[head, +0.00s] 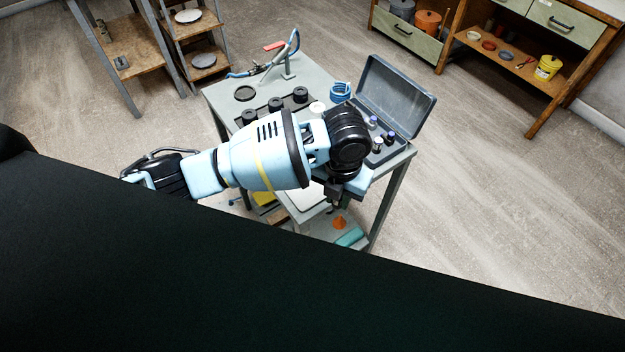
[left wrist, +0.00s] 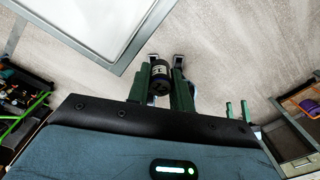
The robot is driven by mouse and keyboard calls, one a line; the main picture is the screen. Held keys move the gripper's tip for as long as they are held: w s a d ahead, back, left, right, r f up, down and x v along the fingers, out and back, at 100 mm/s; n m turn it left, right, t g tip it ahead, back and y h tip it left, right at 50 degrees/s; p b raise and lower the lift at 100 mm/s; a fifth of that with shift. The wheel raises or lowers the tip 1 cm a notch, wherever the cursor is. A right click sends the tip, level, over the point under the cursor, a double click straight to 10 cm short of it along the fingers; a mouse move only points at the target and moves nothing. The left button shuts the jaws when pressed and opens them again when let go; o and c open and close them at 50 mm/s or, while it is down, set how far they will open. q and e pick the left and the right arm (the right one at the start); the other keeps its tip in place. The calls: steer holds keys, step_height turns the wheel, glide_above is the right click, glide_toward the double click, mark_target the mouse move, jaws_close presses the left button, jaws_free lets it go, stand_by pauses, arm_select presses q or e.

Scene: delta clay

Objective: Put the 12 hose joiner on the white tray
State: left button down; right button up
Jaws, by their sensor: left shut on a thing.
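The 12 hose joiner (left wrist: 160,78) is a short dark cylinder with a pale printed label, too small to read. My left gripper (left wrist: 165,62) is shut on it, with a dark green finger on each side. The white tray (left wrist: 75,25) has a grey rim and fills the upper left of the left wrist view; the joiner appears apart from its edge, with floor behind. In the head view, the tray (head: 308,196) shows partly beneath my left arm. My left gripper (head: 338,196) is in front of the table there, and the joiner cannot be made out. My right gripper is not in view.
The grey table (head: 222,98) carries a black holder (head: 287,112) with dark round pieces, a blue coil (head: 341,92) and an open grey case (head: 395,95) with capped bottles. An orange cone (head: 339,223) is low beneath my gripper. Floor right of the table is clear.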

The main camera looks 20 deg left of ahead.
arm_select(q)
glide_above(315, 190)
steer(key=shift+s+d+f, duration=0.2)
steer(key=shift+d+f, duration=0.05)
steer(key=shift+f, duration=0.1)
steer(key=f, duration=0.3)
steer(key=shift+w+a+p, duration=0.2)
steer(key=shift+a+p, duration=0.05)
steer(key=shift+p, duration=0.05)
steer(key=shift+f, duration=0.3)
steer(key=shift+f, duration=0.1)
steer(key=shift+f, duration=0.15)
steer(key=c, duration=1.3)
jaws_free()
steer(key=shift+o, duration=0.2)
